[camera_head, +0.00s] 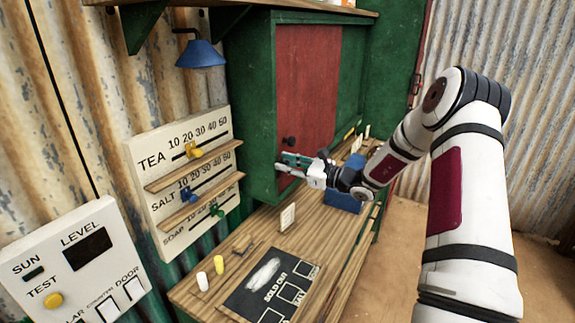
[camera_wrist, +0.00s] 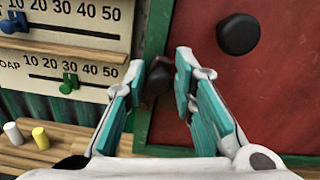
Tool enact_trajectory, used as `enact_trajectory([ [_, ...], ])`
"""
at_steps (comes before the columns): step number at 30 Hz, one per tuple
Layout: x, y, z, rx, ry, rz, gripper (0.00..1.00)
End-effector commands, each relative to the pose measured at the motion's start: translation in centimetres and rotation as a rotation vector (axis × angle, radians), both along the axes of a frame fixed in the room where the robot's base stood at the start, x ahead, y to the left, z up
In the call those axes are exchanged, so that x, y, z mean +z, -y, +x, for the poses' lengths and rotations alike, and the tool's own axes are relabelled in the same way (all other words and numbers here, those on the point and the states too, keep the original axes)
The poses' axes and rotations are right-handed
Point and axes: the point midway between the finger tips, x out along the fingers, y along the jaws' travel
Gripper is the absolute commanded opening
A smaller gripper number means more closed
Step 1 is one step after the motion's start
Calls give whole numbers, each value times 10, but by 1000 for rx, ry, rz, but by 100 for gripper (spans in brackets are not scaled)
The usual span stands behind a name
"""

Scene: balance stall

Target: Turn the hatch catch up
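The hatch is a red panel (camera_head: 306,90) in a green cabinet, also filling the right of the wrist view (camera_wrist: 285,85). A round black knob (camera_wrist: 238,34) sits on the red panel; it is small and dark in the head view (camera_head: 290,141). A dark brown piece, apparently the catch (camera_wrist: 157,82), is at the panel's left edge by the green frame. My gripper (camera_wrist: 161,68) is open, with its teal-padded fingers on either side of this piece. I cannot tell whether they touch it. In the head view my gripper (camera_head: 281,166) is at the panel's lower left, hiding the catch.
A price board (camera_head: 180,165) with coloured sliders stands left of the cabinet. Below is a wooden counter (camera_head: 250,262) with a chalkboard (camera_head: 270,287), white and yellow pegs (camera_head: 219,264) and a small white card (camera_head: 288,217). A blue box (camera_head: 343,199) stands beneath my wrist.

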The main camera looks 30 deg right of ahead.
Motion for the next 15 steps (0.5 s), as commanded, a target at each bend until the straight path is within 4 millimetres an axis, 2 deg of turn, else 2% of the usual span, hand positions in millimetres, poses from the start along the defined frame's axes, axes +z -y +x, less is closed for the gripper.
enact_trajectory([
  [5,0,1,0,-5,12,-23,0],
  [15,0,-7,-6,-6,141,-222,0],
])
